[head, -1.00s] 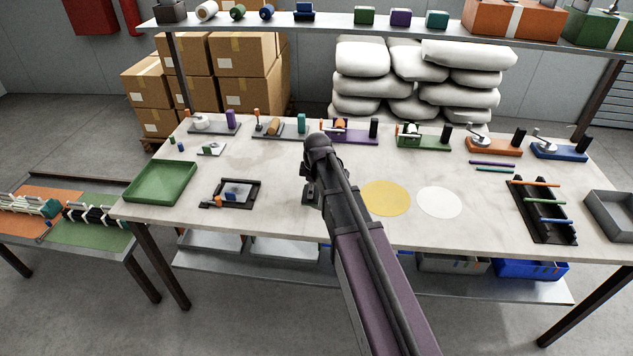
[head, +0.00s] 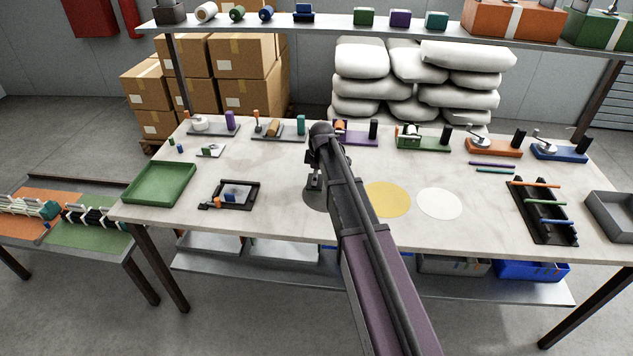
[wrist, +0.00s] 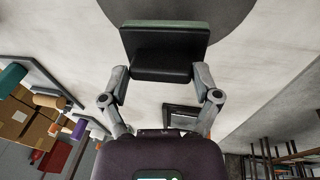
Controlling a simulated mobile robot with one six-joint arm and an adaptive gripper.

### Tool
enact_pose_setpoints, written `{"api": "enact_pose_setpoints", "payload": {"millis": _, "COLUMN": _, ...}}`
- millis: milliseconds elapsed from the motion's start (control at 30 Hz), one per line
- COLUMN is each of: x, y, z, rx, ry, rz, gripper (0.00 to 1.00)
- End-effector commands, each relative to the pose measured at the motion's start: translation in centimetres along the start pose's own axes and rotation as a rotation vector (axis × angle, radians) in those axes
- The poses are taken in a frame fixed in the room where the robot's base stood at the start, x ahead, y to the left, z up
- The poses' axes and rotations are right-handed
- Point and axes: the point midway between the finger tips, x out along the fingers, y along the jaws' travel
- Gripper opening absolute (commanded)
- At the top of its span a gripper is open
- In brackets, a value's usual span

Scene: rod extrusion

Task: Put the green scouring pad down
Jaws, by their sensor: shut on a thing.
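My gripper (wrist: 162,76) is shut on a dark block with a green layer, the green scouring pad (wrist: 165,23), seen between its fingers in the wrist view. The green shows only as a thin strip along the far edge; the rest of its face is hidden. Behind it in the wrist view is a dark grey round patch (wrist: 215,25) on the worktop. In the head view my gripper (head: 315,181) is over the same grey patch (head: 314,202), left of the yellow disc. I cannot tell whether the pad touches the surface.
A yellow disc (head: 388,200) and a white disc (head: 439,203) lie to the right on the worktop (head: 290,225). A black frame (head: 253,199) and a green tray (head: 160,185) stand to the left. A black rack with rods (head: 545,215) is farther right.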

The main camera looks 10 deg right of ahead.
Motion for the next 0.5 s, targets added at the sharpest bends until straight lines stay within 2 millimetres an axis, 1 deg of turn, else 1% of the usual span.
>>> {"api": "enact_pose_setpoints", "payload": {"millis": 33, "x": 0.2, "y": 0.7, "z": 0.0, "rx": 0.0, "ry": 0.0, "rz": 0.0, "gripper": 0.23}}
{"api": "enact_pose_setpoints", "payload": {"millis": 67, "x": 0.4, "y": 1.0, "z": 0.0, "rx": 0.0, "ry": 0.0, "rz": 0.0, "gripper": 0.23}}
{"api": "enact_pose_setpoints", "payload": {"millis": 100, "x": 0.9, "y": 0.6, "z": 0.1, "rx": -0.001, "ry": 0.0, "rz": 0.0, "gripper": 0.23}}
{"api": "enact_pose_setpoints", "payload": {"millis": 300, "x": 2.6, "y": 0.1, "z": 0.3, "rx": 0.0, "ry": 0.0, "rz": 0.0, "gripper": 0.23}}
{"api": "enact_pose_setpoints", "payload": {"millis": 500, "x": 3.6, "y": -0.1, "z": 0.4, "rx": -0.001, "ry": 0.0, "rz": 0.0, "gripper": 0.23}}
